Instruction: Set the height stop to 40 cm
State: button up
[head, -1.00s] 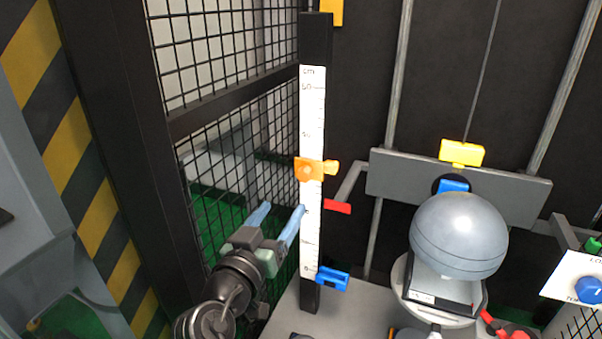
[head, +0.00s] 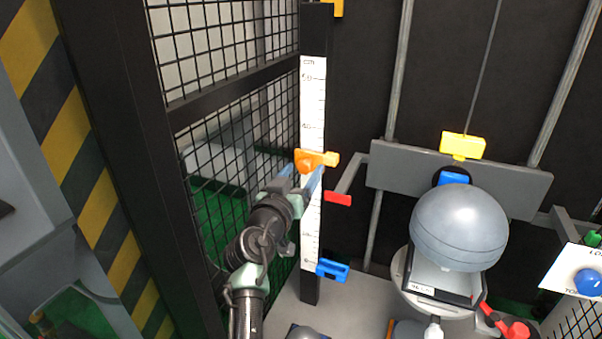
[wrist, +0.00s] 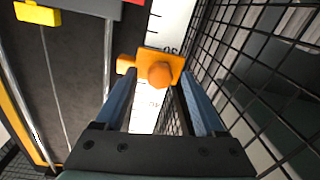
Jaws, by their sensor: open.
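The orange height stop (head: 309,161) is clamped on the white cm scale (head: 313,100), below the 40 mark and roughly in the low thirties. In the wrist view, the stop (wrist: 150,72) has a round knob facing me. It lies between two printed numbers; the far one is hard to read, the near one looks like 40. My gripper (head: 305,174) is open at the stop, its blue fingers reaching up to it from below left. In the wrist view, the fingertips (wrist: 158,86) are on either side of the knob. Whether they touch it, I cannot tell.
A blue clamp (head: 333,271) sits at the scale's foot. A red pointer (head: 338,198) sticks out from the grey carriage (head: 400,176) right of the post. A grey dome (head: 460,228) stands below the carriage. Wire mesh (head: 220,60) closes off the left side.

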grip_shut()
dwell(0.3)
dwell(1.1)
